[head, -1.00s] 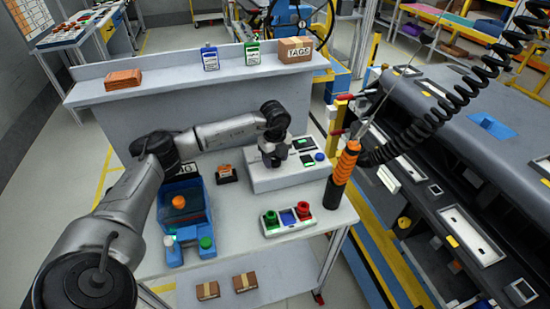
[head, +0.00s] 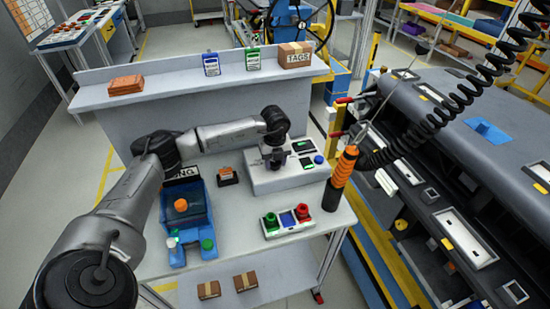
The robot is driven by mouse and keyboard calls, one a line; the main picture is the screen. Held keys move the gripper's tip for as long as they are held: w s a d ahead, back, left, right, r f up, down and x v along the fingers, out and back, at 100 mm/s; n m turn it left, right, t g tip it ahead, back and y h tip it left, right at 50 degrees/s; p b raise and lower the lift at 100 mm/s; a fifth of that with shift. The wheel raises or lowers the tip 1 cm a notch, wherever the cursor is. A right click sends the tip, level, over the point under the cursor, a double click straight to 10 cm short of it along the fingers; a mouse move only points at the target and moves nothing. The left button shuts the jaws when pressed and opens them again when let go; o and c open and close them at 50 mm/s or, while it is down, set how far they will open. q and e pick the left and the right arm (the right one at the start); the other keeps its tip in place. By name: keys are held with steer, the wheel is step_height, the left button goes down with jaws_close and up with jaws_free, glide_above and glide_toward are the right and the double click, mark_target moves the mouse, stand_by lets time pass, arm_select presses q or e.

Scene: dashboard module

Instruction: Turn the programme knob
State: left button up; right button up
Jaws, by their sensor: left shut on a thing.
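A pale grey control box (head: 293,179) stands on the bench in the head view, with small green displays and a blue button (head: 319,159) at its right. My left gripper (head: 276,162) points down over the left part of this box. It is shut on a dark knob on the box's top, which I take as the programme knob; the wrist and fingers hide most of it. I cannot make out any pointer mark on the knob. My right gripper is not in the picture.
In front of the box lies a panel (head: 287,221) with green and red knobs. A blue fixture (head: 186,213) with an orange button stands left. An orange-handled tool (head: 341,179) hangs at the right. The dashboard module (head: 480,170) fills the far right.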

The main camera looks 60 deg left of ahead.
arm_select(q)
steer(key=m+p, duration=0.1)
steer(key=m, duration=0.2)
steer(key=shift+r+m, duration=0.1)
steer(key=shift+m, duration=0.2)
steer(key=shift+m+p, duration=0.3)
steer(key=o, duration=0.9)
step_height(320, 180, up, 14)
steer(key=shift+f+p, duration=0.2)
steer(key=shift+p, duration=0.65)
